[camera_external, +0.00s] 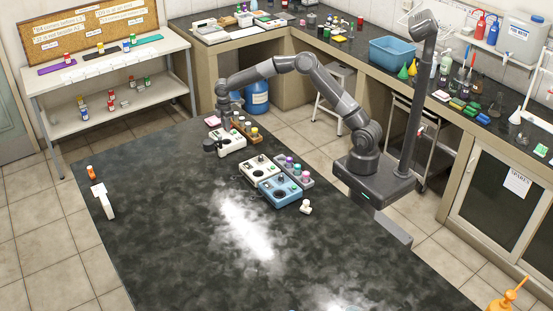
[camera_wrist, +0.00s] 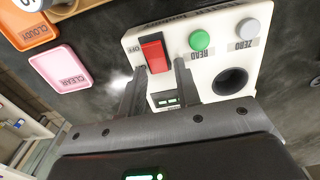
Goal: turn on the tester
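The tester is a white box (camera_wrist: 205,25) in the wrist view, with a red rocker switch (camera_wrist: 152,52), a green READ button (camera_wrist: 200,40), a grey ZERO button (camera_wrist: 248,28) and a dark round well (camera_wrist: 230,81). My gripper (camera_wrist: 160,72) is open, its two fingers apart and empty, over the tester's face. The fingertips lie on either side of the switch's lower end in the picture; contact cannot be told. A small display shows between the fingers. In the camera_external view the white tester (camera_external: 230,142) stands near the table's far end, just below my gripper.
Orange CLOUDY (camera_wrist: 27,22) and pink (camera_wrist: 62,70) trays lie beside the tester. A wooden rack with vials (camera_external: 245,129) stands close behind it. A cream device (camera_external: 250,172), a blue device (camera_external: 280,190) and a grey vial rack (camera_external: 305,180) stand nearer. The table's (camera_external: 150,240) near half is mostly clear.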

